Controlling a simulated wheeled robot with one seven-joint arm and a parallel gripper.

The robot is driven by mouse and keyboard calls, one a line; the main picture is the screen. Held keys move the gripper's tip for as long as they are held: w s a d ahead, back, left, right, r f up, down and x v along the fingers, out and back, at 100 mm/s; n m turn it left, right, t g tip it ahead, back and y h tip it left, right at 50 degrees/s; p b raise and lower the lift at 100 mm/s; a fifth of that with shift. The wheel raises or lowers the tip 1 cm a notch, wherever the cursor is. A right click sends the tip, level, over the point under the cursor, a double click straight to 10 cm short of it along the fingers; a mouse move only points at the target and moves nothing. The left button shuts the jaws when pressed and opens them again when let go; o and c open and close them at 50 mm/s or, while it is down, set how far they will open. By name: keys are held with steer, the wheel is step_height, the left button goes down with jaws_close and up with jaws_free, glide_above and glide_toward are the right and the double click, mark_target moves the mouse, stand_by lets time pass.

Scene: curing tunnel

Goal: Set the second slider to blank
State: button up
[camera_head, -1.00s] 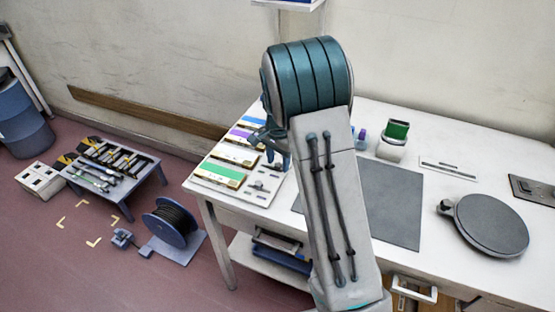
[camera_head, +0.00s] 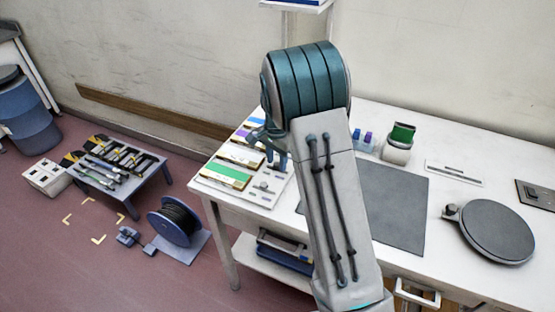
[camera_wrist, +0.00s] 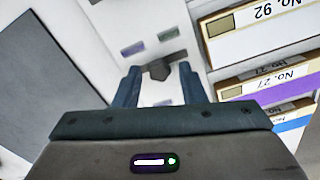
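A pale board (camera_head: 278,203) with slider controls lies at the left end of the workbench. In the wrist view the labels read No. 92 (camera_wrist: 262,34) and No. 27 (camera_wrist: 262,86). A dark slider knob (camera_wrist: 158,70) lies between the spread blue fingers of my gripper (camera_wrist: 158,77), with gaps seen on both sides. Which slider this is cannot be told.
A grey mat (camera_head: 395,205) lies right of the board. A green-topped holder (camera_head: 399,140) stands behind it, and a round dark plate (camera_head: 497,228) lies at the right. A low rack of tools (camera_head: 115,165) and a cable reel (camera_head: 175,222) stand on the floor.

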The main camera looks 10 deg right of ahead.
mark_target(277, 163)
steer(key=shift+r, duration=0.1)
step_height(277, 163, up, 14)
steer(key=shift+f, duration=0.2)
stand_by(0.4)
steer(key=s+d+n+t, duration=0.1)
steer(key=s+n+t, duration=0.2)
steer(key=s+n, duration=0.7)
steer(key=s, duration=1.9)
steer(key=shift+s+d+n, duration=0.15)
steer(key=shift+d+n, duration=0.2)
steer(key=shift+n, duration=0.05)
